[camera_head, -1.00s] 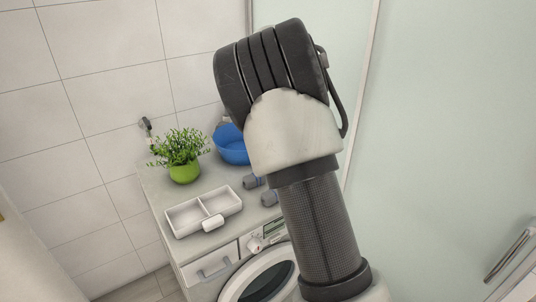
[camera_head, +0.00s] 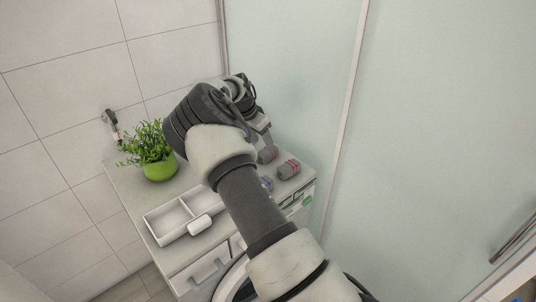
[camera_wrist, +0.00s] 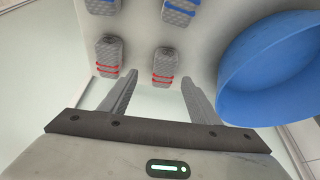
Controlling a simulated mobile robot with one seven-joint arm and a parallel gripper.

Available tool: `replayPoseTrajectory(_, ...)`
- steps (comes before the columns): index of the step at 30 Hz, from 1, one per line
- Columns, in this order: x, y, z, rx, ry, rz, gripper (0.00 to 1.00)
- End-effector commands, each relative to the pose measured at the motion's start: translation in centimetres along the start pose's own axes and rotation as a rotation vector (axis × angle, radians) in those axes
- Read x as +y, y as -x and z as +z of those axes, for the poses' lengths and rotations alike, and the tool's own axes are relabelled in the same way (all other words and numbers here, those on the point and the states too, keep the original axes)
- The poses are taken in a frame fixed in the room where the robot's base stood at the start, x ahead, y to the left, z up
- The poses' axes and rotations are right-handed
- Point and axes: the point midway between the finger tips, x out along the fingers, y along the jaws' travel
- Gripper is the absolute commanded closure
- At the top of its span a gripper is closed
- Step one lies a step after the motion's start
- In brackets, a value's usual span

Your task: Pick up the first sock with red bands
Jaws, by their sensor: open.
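In the wrist view two grey rolled socks have red bands: one is on the left (camera_wrist: 108,55), the other near the middle (camera_wrist: 165,64). My gripper (camera_wrist: 158,78) is open and empty. The middle sock appears between its fingertips in the picture; the left one lies outside the left finger. I cannot tell the height gap. In the head view one red-banded sock (camera_head: 288,170) lies on the right of the white counter (camera_head: 145,196), with another grey sock (camera_head: 267,155) beside my gripper (camera_head: 264,137).
Two blue-banded socks (camera_wrist: 180,10) show at the top of the wrist view. A blue bowl (camera_wrist: 270,70) stands close to the right finger. A white divided tray (camera_head: 165,228) and a green potted plant (camera_head: 158,158) stand left on the counter. A glass panel (camera_head: 300,70) rises behind.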

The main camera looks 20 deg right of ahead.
Motion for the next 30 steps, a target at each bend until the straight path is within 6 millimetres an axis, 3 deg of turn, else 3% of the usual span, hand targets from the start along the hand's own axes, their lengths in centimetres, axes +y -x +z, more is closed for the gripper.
replayPoseTrajectory(8, -0.1, -2.4, 0.0, 0.000, 0.000, 0.000, 0.44)
replayPoseTrajectory(18, -0.7, -6.8, 0.3, 0.001, 0.000, 0.001, 0.44)
replayPoseTrajectory(26, -0.8, -7.1, 0.3, 0.000, 0.000, -0.001, 0.44)
replayPoseTrajectory(30, -0.8, -7.1, 0.3, 0.000, 0.000, -0.001, 0.62)
